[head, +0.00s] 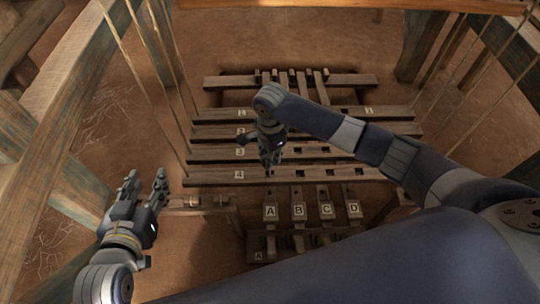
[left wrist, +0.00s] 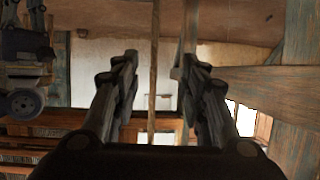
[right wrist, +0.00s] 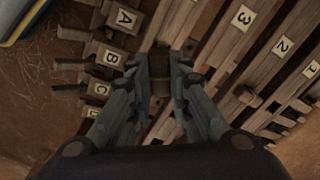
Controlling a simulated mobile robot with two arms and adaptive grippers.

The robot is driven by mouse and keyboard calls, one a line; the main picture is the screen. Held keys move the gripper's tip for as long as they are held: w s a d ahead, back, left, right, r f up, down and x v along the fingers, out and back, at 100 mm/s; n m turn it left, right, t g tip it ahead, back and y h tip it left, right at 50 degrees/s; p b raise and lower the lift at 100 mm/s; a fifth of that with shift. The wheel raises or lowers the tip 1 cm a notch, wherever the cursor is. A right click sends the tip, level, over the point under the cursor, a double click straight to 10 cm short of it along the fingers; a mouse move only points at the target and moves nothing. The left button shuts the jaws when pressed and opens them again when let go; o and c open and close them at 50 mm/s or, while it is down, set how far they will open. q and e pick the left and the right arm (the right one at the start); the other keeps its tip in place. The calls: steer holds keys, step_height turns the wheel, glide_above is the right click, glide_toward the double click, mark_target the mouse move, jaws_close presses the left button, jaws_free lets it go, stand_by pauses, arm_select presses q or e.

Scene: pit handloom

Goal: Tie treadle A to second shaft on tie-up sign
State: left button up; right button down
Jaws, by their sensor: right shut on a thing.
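Treadle A (head: 269,213) is a wooden bar with a white letter plate, leftmost of the lettered treadles; its plate also shows in the right wrist view (right wrist: 126,18). Shaft 2 (head: 212,131) is a long wooden bar between shafts 1 and 3. My right gripper (head: 270,168) points down over shafts 3 and 4. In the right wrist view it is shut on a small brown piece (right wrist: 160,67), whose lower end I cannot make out. My left gripper (head: 148,182) is open and empty, left of the shafts. I cannot make out the tie-up sign.
Shafts 1 (head: 222,114), 3 (head: 212,153) and 4 (head: 205,176) lie parallel, with dark square slots. Treadles B (head: 298,213), C (head: 326,211) and D (head: 353,209) stand close beside A. Cords (head: 165,75) hang at left. Bare floor (head: 110,135) lies left.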

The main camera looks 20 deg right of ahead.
steer(key=shift+f+b, duration=0.25)
steer(key=shift+b, duration=0.05)
steer(key=shift+f+b, duration=0.25)
steer(key=shift+b, duration=0.05)
steer(key=shift+f+b, duration=0.2)
steer(key=shift+b, duration=0.1)
steer(key=shift+f+b, duration=0.25)
steer(key=shift+b, duration=0.05)
steer(key=shift+f, duration=1.35)
arm_select(q)
step_height(320, 180, up, 13)
steer(key=w+d+t+h, duration=0.2)
steer(key=t, duration=0.5)
steer(key=shift+d+t, duration=0.15)
steer(key=shift+t, duration=0.15)
arm_select(e)
steer(key=shift+f, duration=0.9)
arm_select(q)
steer(key=shift+r, duration=0.1)
